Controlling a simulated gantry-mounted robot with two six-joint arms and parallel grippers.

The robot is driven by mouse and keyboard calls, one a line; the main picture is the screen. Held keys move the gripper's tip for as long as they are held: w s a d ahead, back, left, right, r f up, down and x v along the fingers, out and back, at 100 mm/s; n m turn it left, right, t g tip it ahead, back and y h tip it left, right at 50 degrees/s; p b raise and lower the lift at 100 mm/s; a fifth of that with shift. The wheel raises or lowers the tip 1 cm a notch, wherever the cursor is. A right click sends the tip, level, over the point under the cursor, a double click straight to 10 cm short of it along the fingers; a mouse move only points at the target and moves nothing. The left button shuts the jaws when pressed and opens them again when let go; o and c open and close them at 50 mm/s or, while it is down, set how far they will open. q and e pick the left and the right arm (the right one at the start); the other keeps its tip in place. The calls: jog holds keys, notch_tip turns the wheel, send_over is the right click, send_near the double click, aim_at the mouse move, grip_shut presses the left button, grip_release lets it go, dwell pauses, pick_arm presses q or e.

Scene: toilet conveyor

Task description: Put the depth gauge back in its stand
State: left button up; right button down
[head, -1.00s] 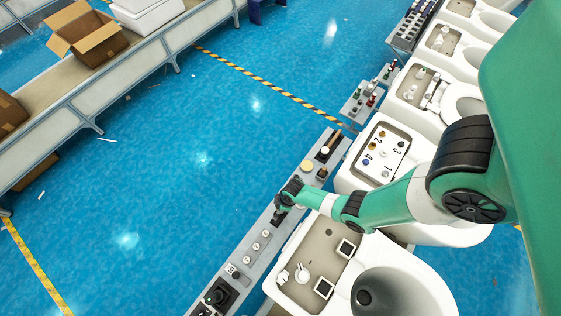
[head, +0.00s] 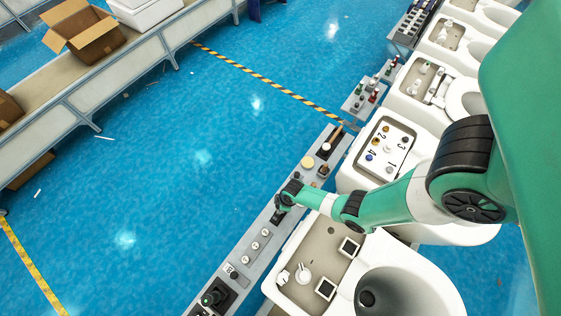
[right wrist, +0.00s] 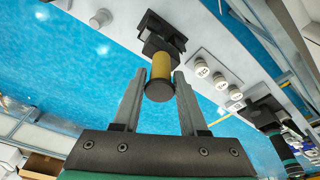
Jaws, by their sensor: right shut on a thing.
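My right gripper (head: 279,211) is low over the long grey bench strip in the head view. In the right wrist view its two fingers (right wrist: 158,80) are shut on a yellow cylinder with a dark round end, which I take as the depth gauge (right wrist: 161,68). A dark stepped block, which looks like the stand (right wrist: 160,32), is right behind the gauge's far end. I cannot tell whether the gauge is seated in it or only in front of it. In the head view the gauge is hidden by the gripper. My left gripper is not in view.
Blue floor (head: 180,180) lies open on the left, with a conveyor carrying an open carton (head: 88,38) beyond.

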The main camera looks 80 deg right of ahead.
jog(key=shift+f, duration=0.2)
jog(key=shift+c, duration=1.8)
grip_release()
jog(key=p+v, duration=0.9)
jog(key=v, duration=0.2)
jog(key=shift+r, duration=0.35)
